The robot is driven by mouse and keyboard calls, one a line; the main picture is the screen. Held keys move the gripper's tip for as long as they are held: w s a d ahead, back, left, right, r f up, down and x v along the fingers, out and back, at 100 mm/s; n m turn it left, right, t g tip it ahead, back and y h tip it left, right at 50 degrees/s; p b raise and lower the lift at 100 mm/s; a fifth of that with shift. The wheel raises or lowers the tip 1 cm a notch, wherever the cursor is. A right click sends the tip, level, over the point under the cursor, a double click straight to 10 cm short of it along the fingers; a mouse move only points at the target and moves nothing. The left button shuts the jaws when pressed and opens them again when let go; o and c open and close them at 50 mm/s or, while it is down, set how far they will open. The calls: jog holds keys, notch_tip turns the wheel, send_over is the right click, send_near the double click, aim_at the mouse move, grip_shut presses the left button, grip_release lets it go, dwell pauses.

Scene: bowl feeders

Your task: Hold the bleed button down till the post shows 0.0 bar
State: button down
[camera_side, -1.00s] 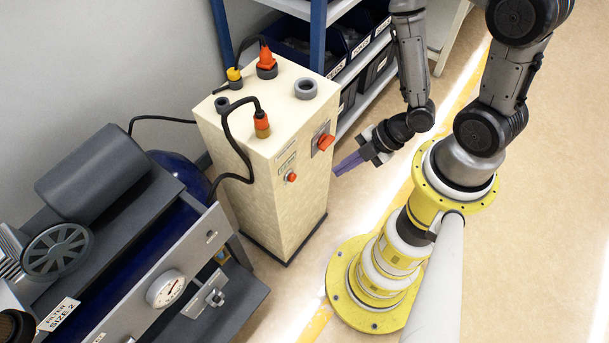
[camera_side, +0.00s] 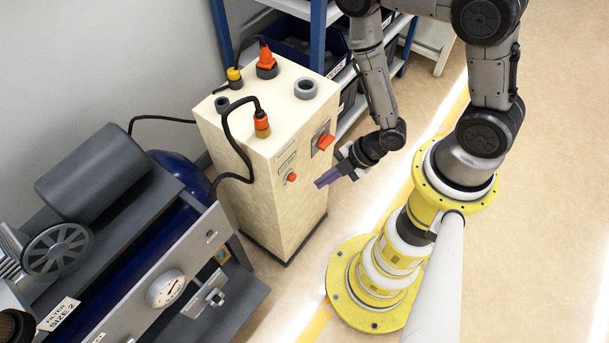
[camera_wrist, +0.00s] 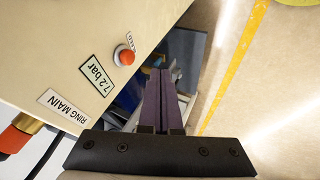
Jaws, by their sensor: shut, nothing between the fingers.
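The cream post (camera_side: 262,195) stands upright in the side view. Its red bleed button (camera_side: 291,177) is on the front face, below a small display. In the wrist view the red button (camera_wrist: 126,56) sits beside the word BLEED, partly readable, and the display (camera_wrist: 97,83) reads 7.2 bar. My gripper (camera_side: 318,184) is shut and empty, its purple fingers pointing at the post's front, just right of the button. In the wrist view the fingertips (camera_wrist: 160,72) are apart from the button, to its right.
Orange connectors and a black cable (camera_side: 230,140) are on the post. A compressor with a gauge (camera_side: 166,289) stands left. Shelving with bins (camera_side: 290,40) is behind. A RING MAIN label (camera_wrist: 62,112) is near the display.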

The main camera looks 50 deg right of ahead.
aim_at(292, 177)
jog(key=shift+w+a+f, duration=0.2)
jog(key=shift+w+f, duration=0.2)
jog(key=shift+w, duration=0.5)
jog(key=shift+w+a+f, duration=0.15)
jog(key=shift+w+f, duration=0.2)
jog(key=shift+w, duration=0.5)
jog(key=shift+w+a+f, duration=0.2)
jog(key=shift+w+f, duration=0.2)
jog(key=shift+w, duration=0.5)
